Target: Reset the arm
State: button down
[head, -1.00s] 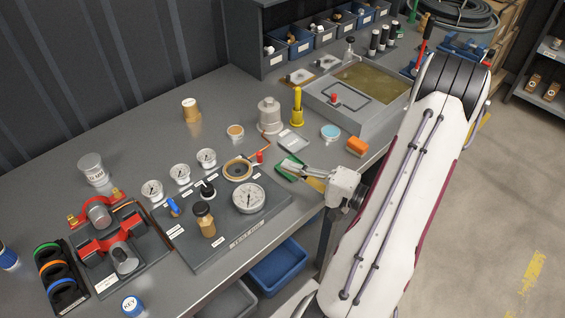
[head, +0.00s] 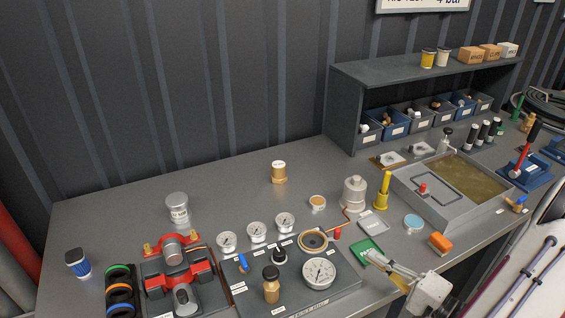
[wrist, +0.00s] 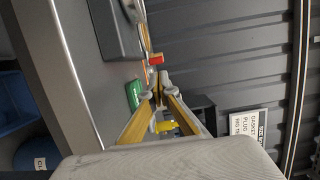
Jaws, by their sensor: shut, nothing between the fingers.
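My gripper (head: 383,264) is at the front edge of the bench in the head view, beside a green pad (head: 368,250). The arm comes in from the lower right. In the wrist view the gripper (wrist: 160,76) has its fingertips together with nothing between them. The green pad (wrist: 133,94) shows just left of the fingers there, and a yellow thing shows beyond and between the finger links. I cannot tell whether the fingertips touch the pad.
An orange block (head: 440,243) lies right of the gripper. A gauge board (head: 345,284) lies left. A yellow post (head: 383,190), a grey pump body (head: 354,195) and a grey tank (head: 412,181) stand behind.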

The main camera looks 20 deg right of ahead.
jog(key=shift+w+d+f+n+g, duration=0.1)
jog(key=shift+w+n+g, duration=0.2)
jog(key=shift+w, duration=0.3)
jog(key=w+n+g, duration=0.1)
jog(key=w+d+n+g+h, duration=0.1)
jog(key=w, duration=0.1)
jog(key=w+n+g+h, duration=0.1)
jog(key=w, duration=0.1)
jog(key=shift+w+d+f, duration=0.1)
jog(key=shift+d+f, duration=0.1)
jog(key=shift+d, duration=0.05)
jog(key=w+r+n+g+h, duration=0.1)
jog(key=w+d+r+n+h, duration=0.1)
jog(key=w, duration=0.1)
jog(key=shift+d+n+g+h, duration=0.1)
jog(key=shift+n+g+h, duration=0.2)
jog(key=shift+g+h, duration=0.1)
jog(key=w+a+r+n+g+h, duration=0.1)
jog(key=a+r+n+g+h, duration=0.3)
jog(key=r, duration=0.7)
jog(key=s+a+r+n+g+y, duration=0.1)
jog(key=s+a+r+n+y, duration=0.1)
jog(key=s+a, duration=0.7)
jog(key=s+a+r+n+g+y, duration=0.1)
jog(key=s+a+r+n, duration=0.1)
jog(key=s+a, duration=0.8)
jog(key=a, duration=0.6)
jog(key=shift+s+r+y, duration=0.2)
jog(key=shift+r+y, duration=0.15)
jog(key=shift+y, duration=0.05)
